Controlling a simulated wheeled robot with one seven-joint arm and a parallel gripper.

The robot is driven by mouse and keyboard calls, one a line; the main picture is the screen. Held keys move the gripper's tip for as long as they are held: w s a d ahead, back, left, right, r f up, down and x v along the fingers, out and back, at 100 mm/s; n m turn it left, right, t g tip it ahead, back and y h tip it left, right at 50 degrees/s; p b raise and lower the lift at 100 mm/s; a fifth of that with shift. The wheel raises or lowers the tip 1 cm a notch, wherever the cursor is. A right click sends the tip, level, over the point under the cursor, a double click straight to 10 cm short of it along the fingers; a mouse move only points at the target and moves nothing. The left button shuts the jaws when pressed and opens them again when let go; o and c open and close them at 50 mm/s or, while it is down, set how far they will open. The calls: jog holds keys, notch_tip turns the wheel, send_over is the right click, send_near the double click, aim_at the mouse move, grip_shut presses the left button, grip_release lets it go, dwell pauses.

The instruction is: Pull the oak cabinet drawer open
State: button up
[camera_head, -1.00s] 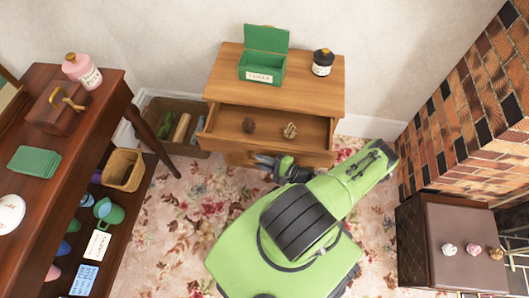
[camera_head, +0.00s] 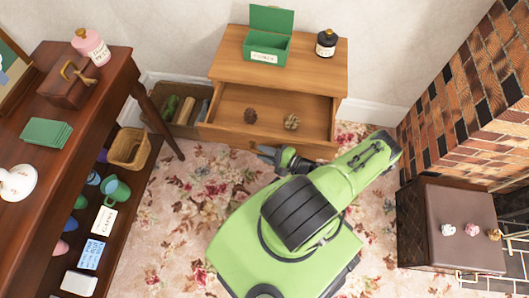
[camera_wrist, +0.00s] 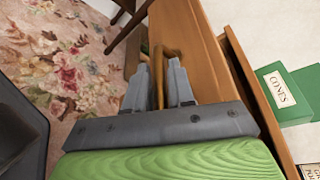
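The oak cabinet (camera_head: 225,68) stands against the back wall. My gripper (camera_head: 266,155) is low in front of the drawer front (camera_head: 235,134). The handle is mostly hidden by the fingers there and cannot be made out in the head view.
A green box labelled cones (camera_head: 267,47) and a dark jar (camera_head: 326,43) stand on the cabinet top. A crate (camera_head: 160,110) is left of the cabinet. A dark table (camera_head: 95,105) stands left; a brown chest (camera_head: 425,220) and brick fireplace (camera_head: 460,100) are right.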

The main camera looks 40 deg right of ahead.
jog(key=p+v, duration=0.1)
jog(key=v, duration=1.4)
jog(key=shift+s+p, duration=0.3)
jog(key=shift+s, duration=0.05)
jog(key=shift+r, duration=0.1)
